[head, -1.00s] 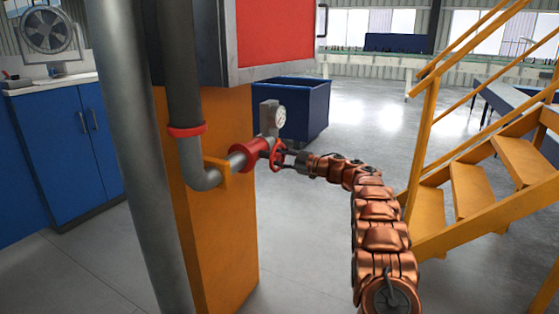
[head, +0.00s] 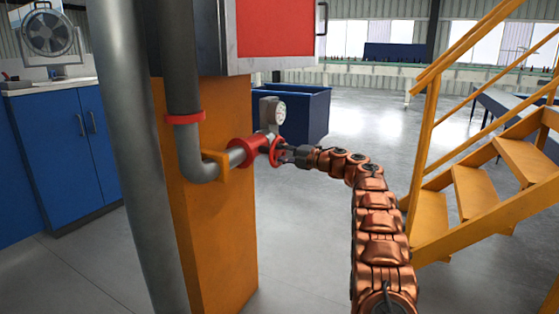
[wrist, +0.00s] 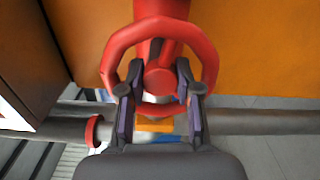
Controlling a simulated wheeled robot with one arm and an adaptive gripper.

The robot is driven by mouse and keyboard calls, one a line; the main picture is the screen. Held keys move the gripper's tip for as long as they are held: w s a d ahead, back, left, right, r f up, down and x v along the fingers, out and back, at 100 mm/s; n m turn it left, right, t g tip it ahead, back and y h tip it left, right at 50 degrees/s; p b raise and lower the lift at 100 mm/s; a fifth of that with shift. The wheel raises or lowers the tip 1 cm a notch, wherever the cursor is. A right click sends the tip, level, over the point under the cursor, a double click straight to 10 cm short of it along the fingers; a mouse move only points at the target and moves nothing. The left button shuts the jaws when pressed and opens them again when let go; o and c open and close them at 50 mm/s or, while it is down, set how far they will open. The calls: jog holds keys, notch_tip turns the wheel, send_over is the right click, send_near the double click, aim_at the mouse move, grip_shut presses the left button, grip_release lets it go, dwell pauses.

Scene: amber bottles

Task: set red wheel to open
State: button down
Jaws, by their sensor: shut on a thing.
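The red wheel (head: 277,151) sits at the end of the red valve body (head: 248,151) on the grey pipe, beside the orange column. In the wrist view the wheel (wrist: 208,57) is a red ring around a round hub (wrist: 159,78). My gripper (head: 285,154) reaches the wheel from the right. In the wrist view my gripper (wrist: 160,88) has its two fingers on either side of the hub, at the lower part of the ring, and is shut on the wheel. The fingers hide parts of the ring's lower sides.
A round gauge (head: 280,113) stands just above the valve. The orange column (head: 222,240) and a thick grey pipe (head: 140,170) are to the left. Yellow stairs (head: 475,190) rise at the right. A blue bin (head: 305,112) stands behind. Open floor lies between bin and stairs.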

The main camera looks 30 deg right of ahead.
jog(key=n+b, duration=0.2)
jog(key=n, duration=0.1)
jog(key=shift+f+n, duration=0.3)
jog(key=shift+r+n+b, duration=0.25)
jog(key=shift+n+b, duration=0.8)
jog(key=shift+n, duration=0.55)
jog(key=c, duration=1.1)
grip_release()
jog(key=shift+o, duration=0.2)
jog(key=shift+s, duration=0.1)
jog(key=shift+s+d+r, duration=0.1)
jog(key=shift+s+d, duration=0.05)
jog(key=v, duration=1.1)
jog(key=shift+s, duration=0.2)
